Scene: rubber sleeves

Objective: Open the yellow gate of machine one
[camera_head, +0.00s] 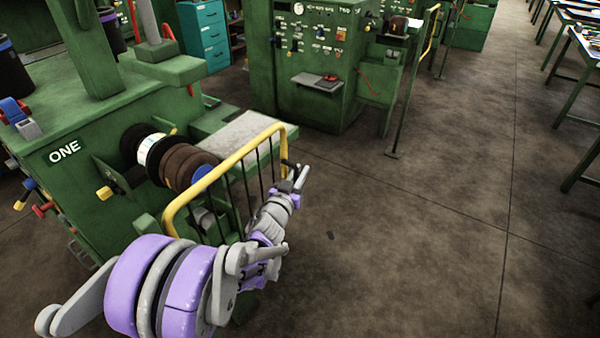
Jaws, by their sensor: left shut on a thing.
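Machine one (60,185) is the green machine at the left, with a "ONE" label. Its yellow gate (236,159), a yellow rail frame with dark upright bars, stands upright across the front of the spindle with brown and dark rollers (188,163). My left arm comes in from the bottom left and covers the gate's lower part. My left gripper (290,167) is at the gate's far right end, shut on the gate by its dark handle. The exact grip is small and partly hidden by the gripper. My right gripper is not in view.
A second green machine (318,100) with a control panel stands behind. A teal drawer cabinet (204,36) is at the back left. Green worktables (577,65) line the right side. The concrete floor (420,230) right of the gate is clear.

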